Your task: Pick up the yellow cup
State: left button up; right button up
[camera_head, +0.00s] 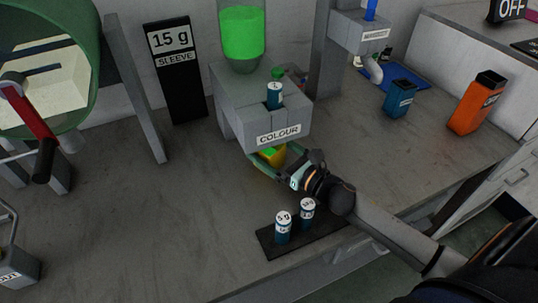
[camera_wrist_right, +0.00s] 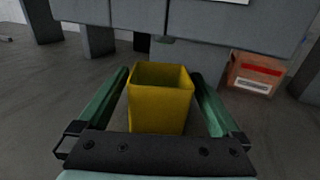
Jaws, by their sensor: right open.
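The yellow cup (camera_wrist_right: 158,105) stands upright on the bench, square and open at the top, in the right wrist view. In the head view the cup (camera_head: 274,158) shows under the COLOUR dispenser (camera_head: 262,110), partly hidden by my right gripper, with some green visible at its top. My right gripper (camera_wrist_right: 160,82) is open, with one green finger on each side of the cup; a gap shows on both sides. In the head view the right gripper (camera_head: 268,160) reaches in under the front of the dispenser. My left gripper is not in view.
Blue cylinders (camera_head: 283,228) stand on a black mat (camera_head: 328,236) near the front edge, close to my right arm. A blue container (camera_head: 399,98) and an orange container (camera_head: 477,103) stand to the right. A 15 g sign (camera_head: 177,75) stands at the back.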

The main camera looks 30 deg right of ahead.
jog(key=shift+c, duration=0.2)
jog(key=c, duration=1.4)
